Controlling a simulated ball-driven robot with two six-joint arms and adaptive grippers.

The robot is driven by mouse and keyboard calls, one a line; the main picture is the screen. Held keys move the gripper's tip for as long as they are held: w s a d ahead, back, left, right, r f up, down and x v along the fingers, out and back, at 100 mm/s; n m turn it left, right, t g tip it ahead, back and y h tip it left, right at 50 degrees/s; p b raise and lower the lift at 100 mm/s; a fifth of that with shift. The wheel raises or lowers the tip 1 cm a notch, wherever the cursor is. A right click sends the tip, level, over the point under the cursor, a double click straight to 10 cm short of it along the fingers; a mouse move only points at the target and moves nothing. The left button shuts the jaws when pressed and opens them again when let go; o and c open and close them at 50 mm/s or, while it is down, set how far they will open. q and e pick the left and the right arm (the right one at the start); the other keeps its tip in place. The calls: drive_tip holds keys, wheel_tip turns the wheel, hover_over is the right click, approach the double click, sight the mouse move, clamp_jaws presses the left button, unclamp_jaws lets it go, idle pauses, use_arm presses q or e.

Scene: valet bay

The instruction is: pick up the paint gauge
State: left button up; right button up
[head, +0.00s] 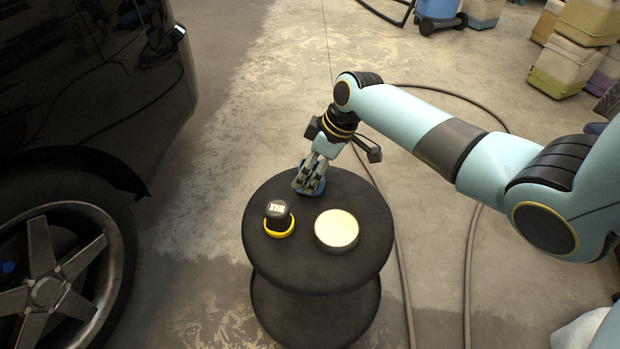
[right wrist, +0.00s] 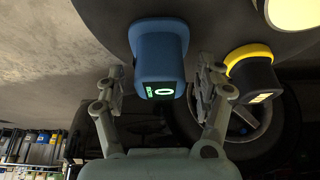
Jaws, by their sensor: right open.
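The paint gauge (right wrist: 158,45) is a blue block with a lit green display, shown in the right wrist view. In the head view a blue part of it (head: 319,188) shows at the far edge of the round black stool top, mostly hidden by my gripper. My right gripper (head: 309,183) is open at the gauge. In the right wrist view its fingers (right wrist: 158,82) stand on either side of the gauge's display end; I cannot tell whether they touch it. My left gripper is not in view.
The black stool (head: 300,272) also bears a black object with a yellow ring (head: 279,218) and a round tin with a cream lid (head: 337,229). A dark car (head: 90,80) with a spoked wheel (head: 50,280) stands at the left. A hose runs over the floor behind the stool.

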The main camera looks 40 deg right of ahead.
sight(302, 164)
drive_tip(key=c, duration=1.3)
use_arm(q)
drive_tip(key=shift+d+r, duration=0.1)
use_arm(e)
drive_tip(key=shift+r, duration=0.15)
wheel_tip(302, 164, up, 4)
drive_tip(key=shift+r+p, duration=0.25)
drive_tip(key=shift+p, duration=0.85)
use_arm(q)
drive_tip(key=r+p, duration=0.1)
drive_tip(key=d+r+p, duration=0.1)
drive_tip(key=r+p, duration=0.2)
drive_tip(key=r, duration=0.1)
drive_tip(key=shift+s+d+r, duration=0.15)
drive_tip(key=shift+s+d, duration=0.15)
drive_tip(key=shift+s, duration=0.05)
use_arm(e)
drive_tip(key=s+d+r, duration=0.1)
drive_tip(key=s+r, duration=0.1)
drive_tip(key=s, duration=0.1)
drive_tip(key=s+d+r, duration=0.1)
drive_tip(key=s+r, duration=0.1)
drive_tip(key=s, duration=0.2)
drive_tip(key=s+d+r, duration=0.1)
drive_tip(key=s+r, duration=0.1)
drive_tip(key=s, duration=0.2)
drive_tip(key=shift+s+d+r, duration=0.1)
drive_tip(key=shift+d+r, duration=0.05)
drive_tip(key=shift+d, duration=0.1)
